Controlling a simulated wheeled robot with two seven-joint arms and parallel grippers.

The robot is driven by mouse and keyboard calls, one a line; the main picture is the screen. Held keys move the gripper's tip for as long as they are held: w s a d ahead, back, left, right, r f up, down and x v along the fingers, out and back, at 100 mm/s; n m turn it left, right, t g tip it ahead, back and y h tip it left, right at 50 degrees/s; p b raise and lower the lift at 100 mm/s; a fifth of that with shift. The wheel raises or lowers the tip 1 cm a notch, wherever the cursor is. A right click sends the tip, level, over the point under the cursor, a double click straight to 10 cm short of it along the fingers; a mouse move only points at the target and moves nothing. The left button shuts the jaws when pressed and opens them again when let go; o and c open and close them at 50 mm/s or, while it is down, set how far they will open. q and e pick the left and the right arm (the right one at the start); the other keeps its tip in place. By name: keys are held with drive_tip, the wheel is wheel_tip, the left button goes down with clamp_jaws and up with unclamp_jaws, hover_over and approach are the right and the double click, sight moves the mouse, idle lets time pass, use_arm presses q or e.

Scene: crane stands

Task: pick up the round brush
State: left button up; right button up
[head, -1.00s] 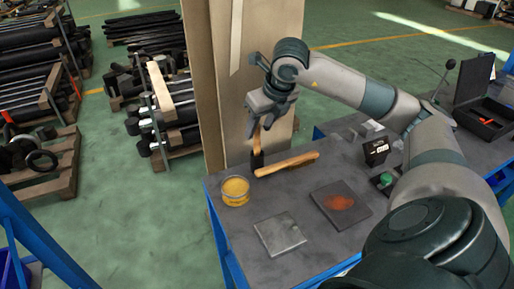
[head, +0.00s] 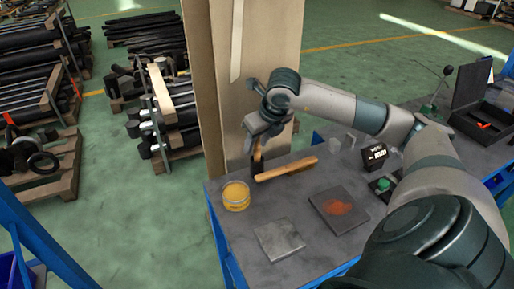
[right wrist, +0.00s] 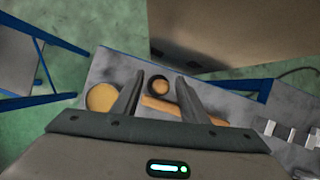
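The round brush (head: 256,163) stands upright on the grey table, with dark bristles at the bottom and a wooden handle on top. In the right wrist view the round brush (right wrist: 158,86) appears end-on between the two fingers, as a tan round end within a dark ring. My right gripper (head: 260,141) is above it, pointing down, its fingers around the handle's upper part. In the right wrist view my right gripper (right wrist: 160,94) is open, with gaps on both sides of the brush. My left gripper is not in view.
A wooden-handled brush (head: 287,169) lies right beside the round brush. A yellow tin (head: 236,195) stands to the left. A grey plate (head: 279,240), a dark plate with an orange patch (head: 339,209) and a black box (head: 374,157) are also on the table. A tall board (head: 228,80) stands behind.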

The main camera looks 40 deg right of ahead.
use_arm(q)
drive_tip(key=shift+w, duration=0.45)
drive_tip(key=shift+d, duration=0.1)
use_arm(e)
drive_tip(key=shift+c, duration=0.4)
clamp_jaws()
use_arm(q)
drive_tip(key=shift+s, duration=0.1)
use_arm(e)
drive_tip(key=shift+r, duration=0.1)
